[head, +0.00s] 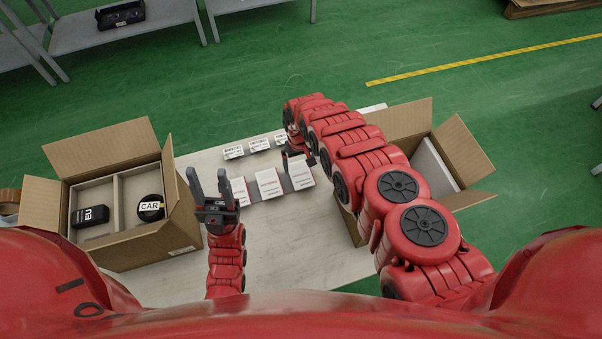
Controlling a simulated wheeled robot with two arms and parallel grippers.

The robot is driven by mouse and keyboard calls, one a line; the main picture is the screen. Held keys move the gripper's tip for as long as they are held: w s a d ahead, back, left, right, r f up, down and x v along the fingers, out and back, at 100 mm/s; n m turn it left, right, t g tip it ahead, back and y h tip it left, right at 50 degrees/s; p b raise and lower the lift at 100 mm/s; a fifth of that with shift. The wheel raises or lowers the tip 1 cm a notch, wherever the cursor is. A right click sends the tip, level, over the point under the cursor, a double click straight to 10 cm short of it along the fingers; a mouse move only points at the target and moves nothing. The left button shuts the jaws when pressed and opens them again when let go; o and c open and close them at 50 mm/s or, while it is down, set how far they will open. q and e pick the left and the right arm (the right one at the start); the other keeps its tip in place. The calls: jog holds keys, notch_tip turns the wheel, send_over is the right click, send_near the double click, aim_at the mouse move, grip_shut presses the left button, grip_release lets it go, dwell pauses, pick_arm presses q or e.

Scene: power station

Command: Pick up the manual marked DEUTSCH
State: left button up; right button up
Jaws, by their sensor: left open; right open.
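Three white manuals stand in the front row of a grey holder on the table: a left one (241,191), a middle one (268,184) and a right one (301,176). Their print is too small to read, so I cannot tell which is marked DEUTSCH. My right gripper (294,157) is open and points down at the top of the right manual; the arm partly hides it, and I cannot tell whether it touches. My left gripper (209,186) is open and empty, left of the left manual.
Small white labelled items (258,145) stand in a row behind. An open cardboard box (150,245) at left holds a black EU item (90,215) and a CAR item (151,207). Another open box (467,195) stands at right. The table front (290,245) is clear.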

aim_at(300, 171)
jog(key=shift+w+f, duration=0.1)
jog(key=shift+f, duration=0.3)
jog(key=shift+f+b, duration=0.3)
jog(key=shift+f, duration=0.25)
jog(key=shift+f+b, duration=0.45)
jog(key=shift+f, duration=0.2)
jog(key=c, duration=1)
jog(key=shift+r, duration=0.2)
